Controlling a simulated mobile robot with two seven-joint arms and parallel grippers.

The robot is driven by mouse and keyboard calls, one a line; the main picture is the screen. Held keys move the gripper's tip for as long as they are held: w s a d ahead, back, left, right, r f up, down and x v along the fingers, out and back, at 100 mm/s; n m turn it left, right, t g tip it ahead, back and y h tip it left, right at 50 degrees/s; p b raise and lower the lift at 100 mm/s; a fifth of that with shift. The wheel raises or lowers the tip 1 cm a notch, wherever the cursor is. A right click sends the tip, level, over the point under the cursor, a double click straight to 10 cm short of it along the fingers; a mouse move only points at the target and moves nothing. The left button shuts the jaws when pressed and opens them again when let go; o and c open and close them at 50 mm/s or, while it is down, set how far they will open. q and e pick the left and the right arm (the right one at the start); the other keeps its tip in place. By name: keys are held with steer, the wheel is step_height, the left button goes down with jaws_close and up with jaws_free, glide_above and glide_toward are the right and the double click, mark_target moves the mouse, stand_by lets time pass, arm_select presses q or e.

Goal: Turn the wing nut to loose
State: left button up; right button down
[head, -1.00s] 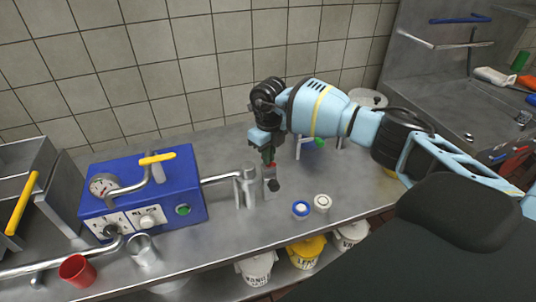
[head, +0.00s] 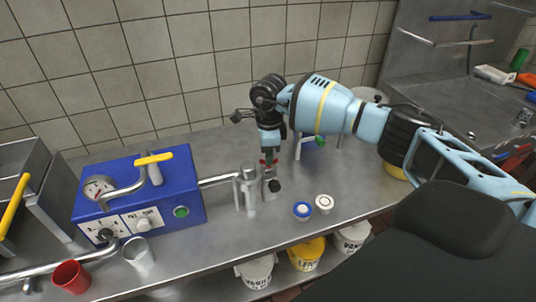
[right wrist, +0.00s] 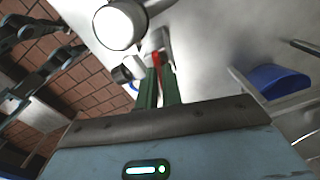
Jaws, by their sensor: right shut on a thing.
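The red wing nut (head: 269,163) sits on top of a small metal fitting (head: 270,182) with a black knob, beside the end of the pipe from the blue machine. In the right wrist view, the wing nut (right wrist: 155,60) shows as a narrow red piece at the tips of the green fingers. My right gripper (head: 268,155) points down from above and is shut on the wing nut. The right gripper (right wrist: 157,80) hides part of the nut, so its exact angle cannot be told.
The blue machine (head: 135,192) with gauge and yellow handle stands to the left. A vertical metal cylinder (head: 249,185) is close beside the fitting. Two small round lids (head: 302,209) lie in front. A red cup (head: 71,277) and a metal cup (head: 138,253) stand at front left.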

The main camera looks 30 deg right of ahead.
steer(key=shift+n, duration=0.5)
steer(key=c, duration=1.6)
jaws_free()
steer(key=shift+o, duration=0.2)
steer(key=shift+r, duration=3.95)
